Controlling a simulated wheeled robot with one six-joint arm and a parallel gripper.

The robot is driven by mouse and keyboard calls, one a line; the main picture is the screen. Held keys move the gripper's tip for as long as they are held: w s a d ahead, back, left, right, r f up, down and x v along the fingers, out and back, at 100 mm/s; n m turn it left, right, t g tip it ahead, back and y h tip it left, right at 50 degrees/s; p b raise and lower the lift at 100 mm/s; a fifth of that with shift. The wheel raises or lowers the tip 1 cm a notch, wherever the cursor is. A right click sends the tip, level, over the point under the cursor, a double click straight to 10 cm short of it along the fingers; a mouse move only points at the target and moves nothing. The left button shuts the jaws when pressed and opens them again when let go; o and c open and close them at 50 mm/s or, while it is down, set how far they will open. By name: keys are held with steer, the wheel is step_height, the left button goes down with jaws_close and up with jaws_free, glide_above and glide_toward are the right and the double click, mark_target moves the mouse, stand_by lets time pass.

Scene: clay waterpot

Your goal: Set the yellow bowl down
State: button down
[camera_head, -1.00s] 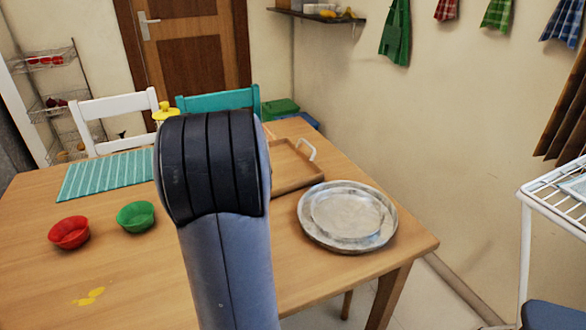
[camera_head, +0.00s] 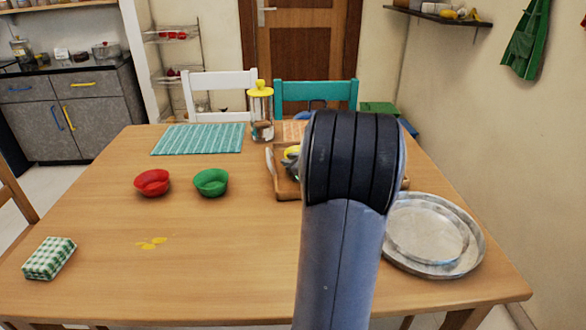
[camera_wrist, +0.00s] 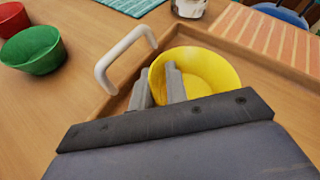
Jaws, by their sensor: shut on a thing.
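The yellow bowl (camera_wrist: 210,68) is in my gripper (camera_wrist: 157,80) in the wrist view. My gripper is shut on the bowl's near left rim, one finger inside and one outside. The bowl is over the wooden tray (camera_head: 287,188), beside its white handle (camera_wrist: 122,52); I cannot tell whether its base touches the tray. In the head view my arm hides most of the tray, and only a bit of the yellow bowl (camera_head: 293,151) shows.
A red bowl (camera_head: 152,182) and a green bowl (camera_head: 211,182) stand left of the tray. A metal plate (camera_head: 456,265) lies at the right. A yellow-lidded jar (camera_head: 260,108) stands behind the tray.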

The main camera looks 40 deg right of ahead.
steer(key=shift+f, duration=0.45)
steer(key=shift+f, duration=0.1)
steer(key=c, duration=1.4)
jaws_free()
steer(key=shift+s+r, duration=0.15)
steer(key=shift+r, duration=0.05)
steer(key=p+v, duration=0.2)
steer(key=v, duration=0.9)
steer(key=shift+s, duration=0.35)
